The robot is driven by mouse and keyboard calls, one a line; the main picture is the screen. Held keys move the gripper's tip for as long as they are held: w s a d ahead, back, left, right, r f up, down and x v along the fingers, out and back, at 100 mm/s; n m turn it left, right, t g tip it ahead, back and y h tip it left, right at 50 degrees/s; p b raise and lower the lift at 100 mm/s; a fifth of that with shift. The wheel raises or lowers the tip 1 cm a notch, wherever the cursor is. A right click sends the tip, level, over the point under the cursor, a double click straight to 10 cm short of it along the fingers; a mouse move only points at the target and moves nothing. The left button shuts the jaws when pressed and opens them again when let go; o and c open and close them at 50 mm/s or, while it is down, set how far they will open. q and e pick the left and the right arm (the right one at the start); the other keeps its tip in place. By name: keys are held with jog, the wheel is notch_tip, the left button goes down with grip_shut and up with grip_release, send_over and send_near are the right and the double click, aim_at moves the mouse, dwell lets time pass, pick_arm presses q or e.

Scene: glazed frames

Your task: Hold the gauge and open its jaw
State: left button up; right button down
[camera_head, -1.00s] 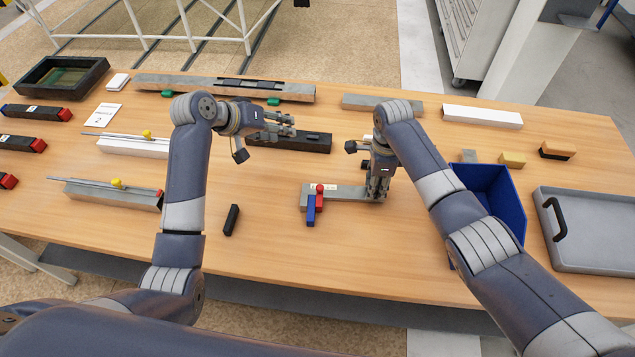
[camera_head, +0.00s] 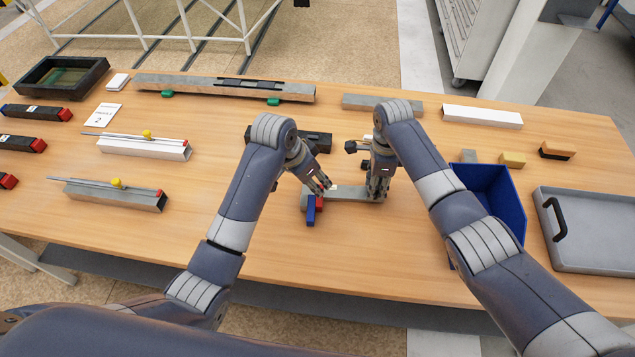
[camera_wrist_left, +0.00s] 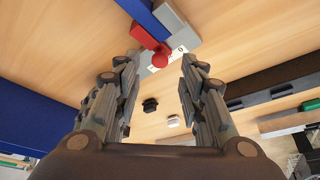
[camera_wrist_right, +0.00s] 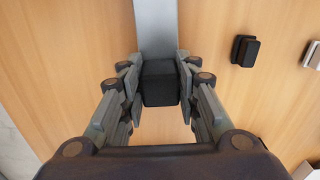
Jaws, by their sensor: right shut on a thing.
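The gauge is a long grey bar (camera_head: 350,195) lying on the table, with a blue jaw piece (camera_head: 311,213) and a red jaw piece (camera_head: 320,205) side by side at its left end. In the left wrist view the red piece (camera_wrist_left: 147,40) has a round red knob and sits against the blue piece (camera_wrist_left: 138,8). My right gripper (camera_head: 378,190) is shut on the dark end block (camera_wrist_right: 160,83) at the bar's right end. My left gripper (camera_head: 327,186) is open and empty, just above the red piece, its fingers pointing down towards the knob and partly hiding it.
A blue bin (camera_head: 497,190) stands right of the gauge, with a grey tray (camera_head: 590,245) beyond. A long dark block (camera_head: 318,141) lies behind my left gripper. Other gauges with yellow knobs (camera_head: 117,183) lie at left. The table in front of the gauge is clear.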

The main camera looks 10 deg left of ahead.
aim_at(318, 204)
pick_arm(q)
jog(key=shift+x, duration=1.65)
pick_arm(e)
jog(key=shift+s+d+f, duration=0.1)
jog(key=shift+f, duration=0.05)
pick_arm(q)
grip_shut()
jog(key=shift+w+d, duration=0.15)
jog(key=shift+d, duration=1.65)
grip_release()
jog(key=shift+a+r, duration=0.1)
jog(key=shift+r, duration=0.15)
jog(key=v, duration=1.1)
jog(key=shift+r, duration=0.3)
